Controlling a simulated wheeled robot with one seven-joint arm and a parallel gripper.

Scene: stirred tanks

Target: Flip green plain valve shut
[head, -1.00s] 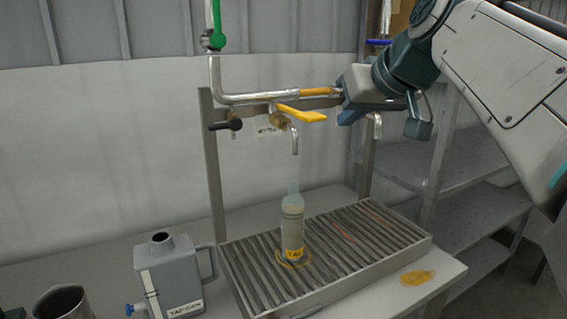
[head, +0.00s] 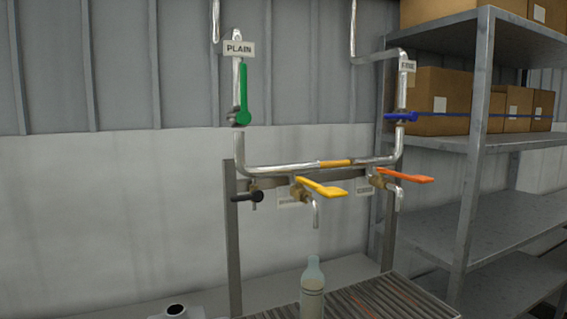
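The green valve handle (head: 244,94) is on the left vertical pipe below a sign (head: 239,48) reading PLAIN. The handle points up, in line with the pipe, with its pivot at the lower end. My gripper and arm do not show in the head view now. Nothing covers the green handle.
A blue handle (head: 400,117) lies across the right pipe. A yellow handle (head: 319,187), an orange handle (head: 404,177) and a black handle (head: 247,197) are on the lower pipework. A bottle (head: 313,289) stands on the slatted tray (head: 395,296). Shelves with boxes (head: 440,93) stand at right.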

